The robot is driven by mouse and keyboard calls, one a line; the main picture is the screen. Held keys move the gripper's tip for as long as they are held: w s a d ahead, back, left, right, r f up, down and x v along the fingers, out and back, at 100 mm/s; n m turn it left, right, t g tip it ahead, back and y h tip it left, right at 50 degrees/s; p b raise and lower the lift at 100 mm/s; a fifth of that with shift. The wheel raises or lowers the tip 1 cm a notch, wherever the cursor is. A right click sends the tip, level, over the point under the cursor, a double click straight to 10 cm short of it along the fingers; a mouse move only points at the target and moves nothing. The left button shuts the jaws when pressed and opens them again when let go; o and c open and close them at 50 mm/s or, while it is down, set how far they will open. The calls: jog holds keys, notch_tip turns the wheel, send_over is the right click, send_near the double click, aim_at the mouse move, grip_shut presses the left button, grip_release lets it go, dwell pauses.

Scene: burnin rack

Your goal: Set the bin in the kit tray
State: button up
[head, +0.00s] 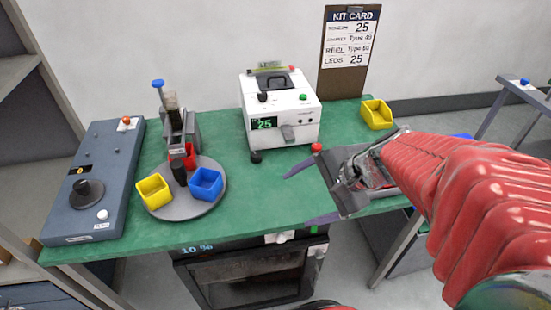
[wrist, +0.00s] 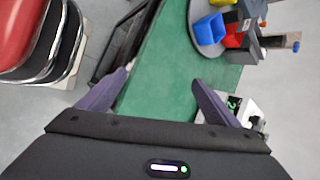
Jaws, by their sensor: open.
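A blue bin (head: 206,184), a yellow bin (head: 154,191) and a partly hidden red bin (head: 190,156) stand on the round grey turntable (head: 183,210). Another yellow bin (head: 376,114) stands at the bench's back right. My gripper (head: 311,193) is open and empty, its purple fingers spread above the bench's front right part, apart from every bin. In the wrist view my gripper (wrist: 160,78) has only green bench top between its fingers, and the blue bin (wrist: 208,28) is at the upper right. I cannot make out the kit tray for certain; my arm covers the right side.
A white tester (head: 281,108) showing 25 stands at the back middle of the green bench (head: 262,192). A dispenser post (head: 172,105) rises over the turntable. A grey-blue panel box (head: 93,180) lies at left. The kit card (head: 349,45) is behind. The bench's front middle is clear.

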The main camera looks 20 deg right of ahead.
jog(key=s+a+r+n+h, duration=0.4)
jog(key=s+r+n+h, duration=0.1)
jog(key=n, duration=0.9)
notch_tip(320, 180, up, 2)
jog(key=shift+s+a+r+n, duration=0.1)
jog(key=shift+s+a+n, duration=0.25)
jog(key=shift+s, duration=0.4)
